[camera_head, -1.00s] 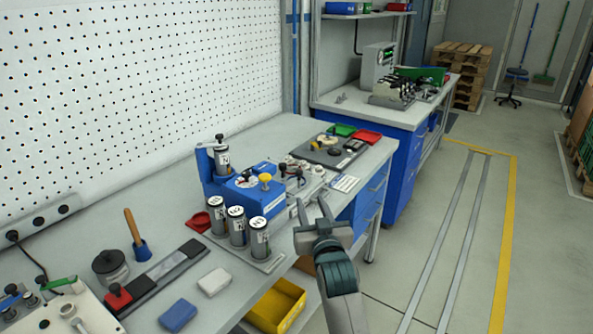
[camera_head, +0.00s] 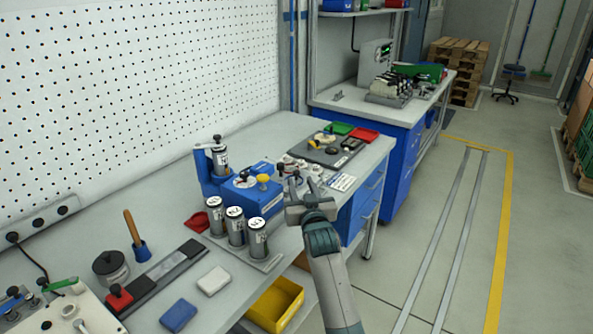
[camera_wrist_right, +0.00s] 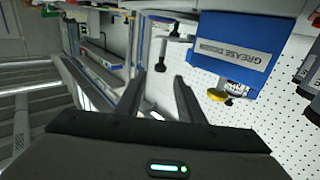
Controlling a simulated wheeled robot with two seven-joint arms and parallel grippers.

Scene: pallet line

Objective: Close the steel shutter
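My right gripper (camera_head: 305,190) is over the right edge of the near bench, beside the blue grease box (camera_head: 244,196). Its two dark fingers are apart with nothing between them in the right wrist view (camera_wrist_right: 160,92). The grease box, with its label and yellow knob, shows there too (camera_wrist_right: 242,45). Small dark-handled fittings (camera_head: 283,169) stand just beyond the gripper; they show ahead of the fingers in the wrist view (camera_wrist_right: 164,52). I cannot make out for certain which part is the steel shutter. My left gripper is out of view.
Several labelled canisters (camera_head: 236,226) stand in front of the grease box, close to my right arm. A yellow bin (camera_head: 277,304) sits below the bench edge. Red and green trays (camera_head: 362,134) lie at the bench's far end. The floor to the right is open.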

